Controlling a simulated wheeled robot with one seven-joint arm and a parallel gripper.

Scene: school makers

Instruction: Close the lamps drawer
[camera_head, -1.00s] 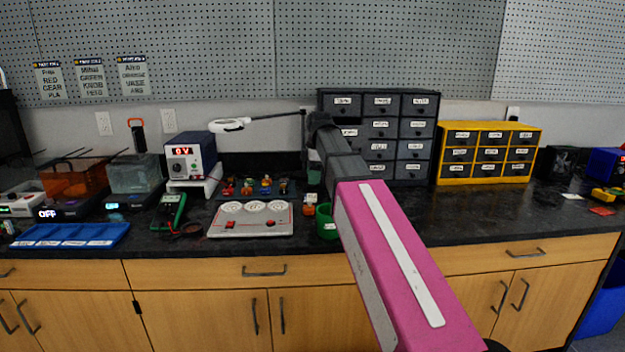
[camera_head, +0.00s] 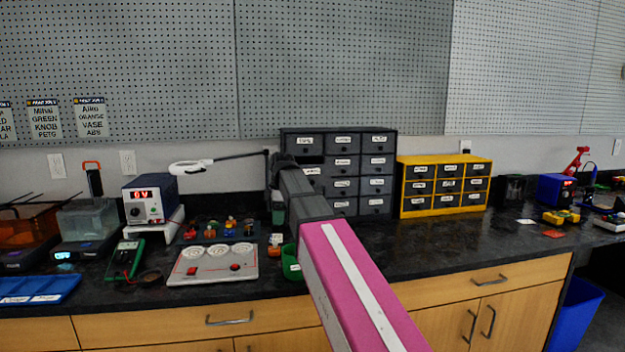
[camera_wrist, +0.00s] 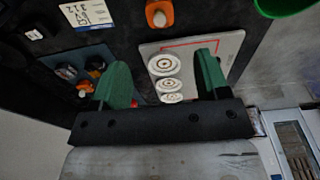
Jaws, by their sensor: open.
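The dark grey drawer cabinet (camera_head: 338,134) stands at the back of the bench in the head view. In its left column, the second drawer down (camera_head: 312,171) appears pulled out, with a dark gap above its label. Its label is too small to read surely, so I cannot confirm it is the lamps drawer. My arm reaches up to the cabinet's left side and covers part of its lower left drawers. My gripper (camera_wrist: 162,80) shows in the wrist view with two green fingers apart and nothing between them. Its fingertips are hidden in the head view.
A yellow drawer cabinet (camera_head: 402,190) stands right of the grey one. A panel with round dials (camera_head: 212,276), a green cup (camera_head: 291,264) and a power supply (camera_head: 150,199) stand left of my arm.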

